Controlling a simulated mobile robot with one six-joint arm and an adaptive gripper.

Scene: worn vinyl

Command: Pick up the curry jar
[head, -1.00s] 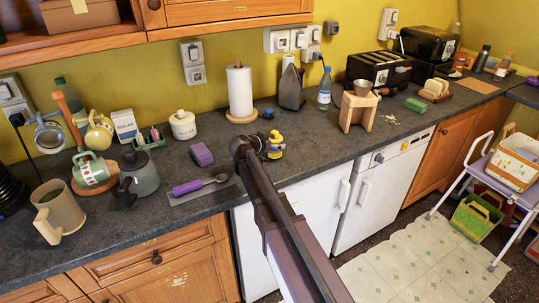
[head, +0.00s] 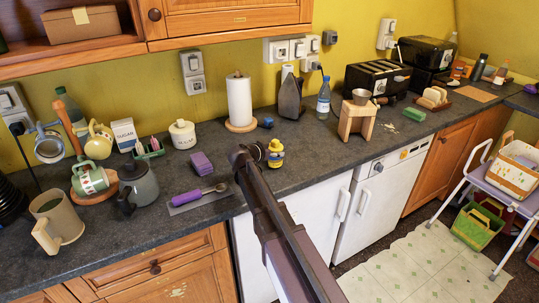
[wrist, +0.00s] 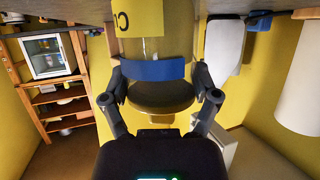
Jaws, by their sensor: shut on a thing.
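The curry jar (head: 276,159) is a small yellow jar with a label, over the counter by its front edge in the head view. In the wrist view the jar (wrist: 157,46) has a yellow label with part of its lettering showing, a blue band and a dark, rounded end towards my gripper. My gripper (wrist: 162,98) is shut on the jar, with a finger on either side. In the head view my arm hides much of the gripper (head: 260,152). I cannot tell for certain whether the jar's base touches the counter.
A purple sponge (head: 201,164) and a purple-handled spoon (head: 191,196) lie to the left. A paper towel roll (head: 240,103) stands behind, with a small blue object (head: 267,123) beside it. A wooden stand (head: 357,120) is to the right. Counter between jar and stand is clear.

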